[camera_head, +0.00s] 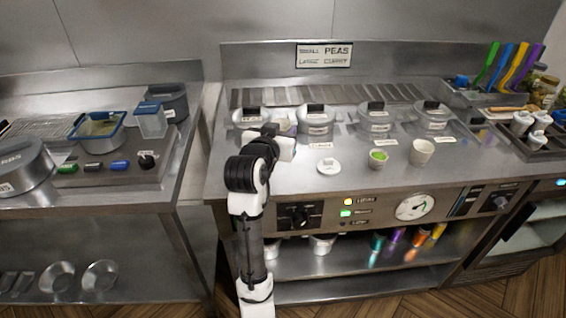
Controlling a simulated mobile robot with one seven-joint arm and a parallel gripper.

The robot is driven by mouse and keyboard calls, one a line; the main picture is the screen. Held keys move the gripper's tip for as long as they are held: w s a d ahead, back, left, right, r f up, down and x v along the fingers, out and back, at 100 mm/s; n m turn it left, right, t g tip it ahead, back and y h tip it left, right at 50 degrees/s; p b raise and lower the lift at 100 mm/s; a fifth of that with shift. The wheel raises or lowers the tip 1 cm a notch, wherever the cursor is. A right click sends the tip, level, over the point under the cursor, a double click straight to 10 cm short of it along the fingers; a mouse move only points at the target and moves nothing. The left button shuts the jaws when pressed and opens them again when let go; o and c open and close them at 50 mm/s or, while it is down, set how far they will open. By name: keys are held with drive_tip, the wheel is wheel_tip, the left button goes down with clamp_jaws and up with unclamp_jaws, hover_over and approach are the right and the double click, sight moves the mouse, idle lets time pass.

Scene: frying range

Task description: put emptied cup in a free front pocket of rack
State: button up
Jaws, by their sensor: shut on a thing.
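My gripper (287,142) is over the left part of the range top, in front of the lidded pans. It is shut on a pale thing (283,124), likely the cup, mostly hidden by my wrist. Its contents and tilt cannot be told. A dark rack (511,143) stands at the right end with several white cups (522,122) in it. Which of its front pockets are free is too small to tell. My gripper is far to the left of the rack.
A white cup (421,152), a cup with green contents (378,159) and a round white lid (328,167) stand along the front counter. Several lidded pans (377,120) line the back. Upright coloured utensils (513,66) and jars (544,92) stand behind the rack.

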sight(281, 172)
wheel_tip(281, 172, down, 11)
drive_tip(key=shift+r+p, duration=0.1)
drive_tip(key=shift+p, duration=0.45)
drive_tip(key=shift+f, duration=0.25)
drive_tip(key=o, duration=0.8)
drive_tip(key=shift+r, duration=0.1)
drive_tip(key=shift+r, duration=0.2)
drive_tip(key=b+v, duration=0.3)
drive_tip(key=v, duration=0.9)
